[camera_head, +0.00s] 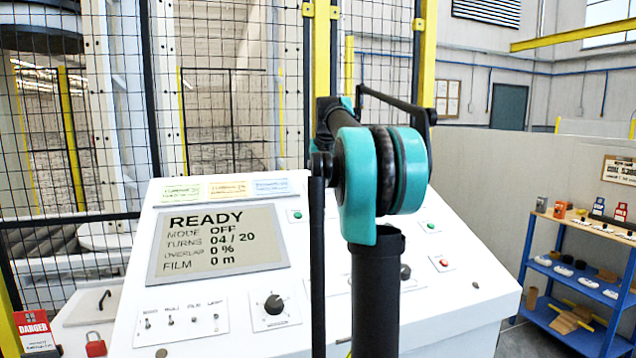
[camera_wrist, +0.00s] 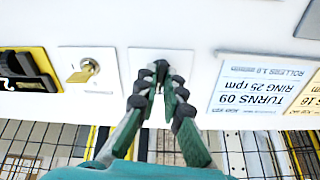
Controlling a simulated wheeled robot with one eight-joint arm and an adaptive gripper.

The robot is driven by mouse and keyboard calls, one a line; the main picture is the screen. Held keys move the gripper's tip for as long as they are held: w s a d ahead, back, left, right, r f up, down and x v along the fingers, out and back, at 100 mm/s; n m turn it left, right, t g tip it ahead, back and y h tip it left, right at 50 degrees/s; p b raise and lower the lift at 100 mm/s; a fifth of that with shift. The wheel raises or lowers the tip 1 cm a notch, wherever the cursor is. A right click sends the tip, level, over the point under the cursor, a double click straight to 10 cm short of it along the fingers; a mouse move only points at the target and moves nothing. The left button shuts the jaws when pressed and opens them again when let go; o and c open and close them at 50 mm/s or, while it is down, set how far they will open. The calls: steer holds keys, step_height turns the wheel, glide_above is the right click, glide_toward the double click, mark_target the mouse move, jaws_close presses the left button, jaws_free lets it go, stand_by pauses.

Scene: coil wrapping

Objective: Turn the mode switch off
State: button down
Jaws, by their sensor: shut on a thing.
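The console screen (camera_head: 220,240) in the head view reads READY, MODE OFF, TURNS 04 / 20, OVERLAP 0 %, FILM 0 m. In the wrist view my gripper (camera_wrist: 161,82) has its two dark green fingers drawn together at a small dark switch on a white plate (camera_wrist: 140,58). I take this for the mode switch; its label cannot be read, and the fingertips mostly hide it, so its angle cannot be told. In the head view my own arm covers the middle of the console, and the gripper is hidden.
In the wrist view a brass key (camera_wrist: 84,70) sits in a plate beside the switch, with a black-and-yellow part (camera_wrist: 24,73) beyond it. Printed cards (camera_wrist: 262,85) are on the other side. A black knob (camera_head: 273,304) is on the console (camera_head: 165,220); a blue shelf (camera_head: 572,285) stands right.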

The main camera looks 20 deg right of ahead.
steer(key=shift+n, duration=0.9)
steer(key=c, duration=1.6)
jaws_free()
steer(key=shift+c, duration=0.2)
steer(key=v, duration=1.2)
steer(key=shift+d, duration=0.1)
